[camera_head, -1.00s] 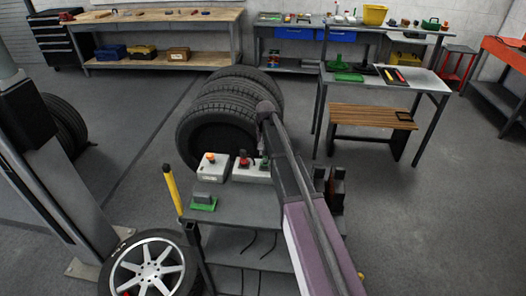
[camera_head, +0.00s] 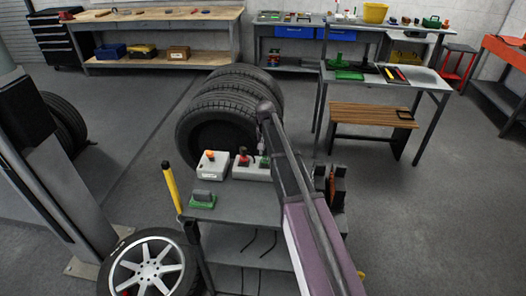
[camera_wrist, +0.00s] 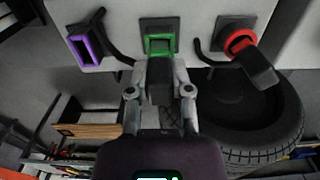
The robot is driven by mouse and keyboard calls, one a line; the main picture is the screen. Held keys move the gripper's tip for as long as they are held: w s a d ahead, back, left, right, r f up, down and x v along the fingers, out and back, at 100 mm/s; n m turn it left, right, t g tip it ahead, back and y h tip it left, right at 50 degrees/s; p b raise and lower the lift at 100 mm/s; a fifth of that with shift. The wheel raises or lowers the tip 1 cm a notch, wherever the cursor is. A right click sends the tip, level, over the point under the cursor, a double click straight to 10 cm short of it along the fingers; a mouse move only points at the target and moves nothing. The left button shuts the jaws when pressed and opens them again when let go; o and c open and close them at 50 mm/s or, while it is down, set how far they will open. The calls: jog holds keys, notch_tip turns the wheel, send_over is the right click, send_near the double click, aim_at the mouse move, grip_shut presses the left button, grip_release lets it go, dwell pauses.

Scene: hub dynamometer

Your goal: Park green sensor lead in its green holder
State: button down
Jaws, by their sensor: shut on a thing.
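The green holder (camera_wrist: 159,44), a green-lined socket in a dark frame, is on the pale panel at the top middle of the wrist view. My gripper (camera_wrist: 160,88) is below it in the picture, with its fingers closed on both sides of a dark block, the sensor lead's connector (camera_wrist: 160,84). The connector's far end overlaps the lower edge of the holder in the picture. I cannot tell whether it touches or sits inside. In the head view my gripper is small and partly hidden by my own arm.
A purple holder (camera_wrist: 86,46) is left of the green one. A red holder (camera_wrist: 240,42) with a dark connector in or at it is on the right. Dark cables hang beside them. Tyres (camera_head: 228,112) stand near my arm, and a grey trolley (camera_head: 237,207) carries control boxes.

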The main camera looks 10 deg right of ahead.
jog(key=shift+f+b, duration=0.7)
dwell(0.6)
jog(key=shift+c, duration=2.3)
grip_release()
jog(key=s+n, duration=0.3)
jog(key=s, duration=2.6)
jog(key=shift+a+n, duration=0.3)
jog(key=shift+a, duration=0.05)
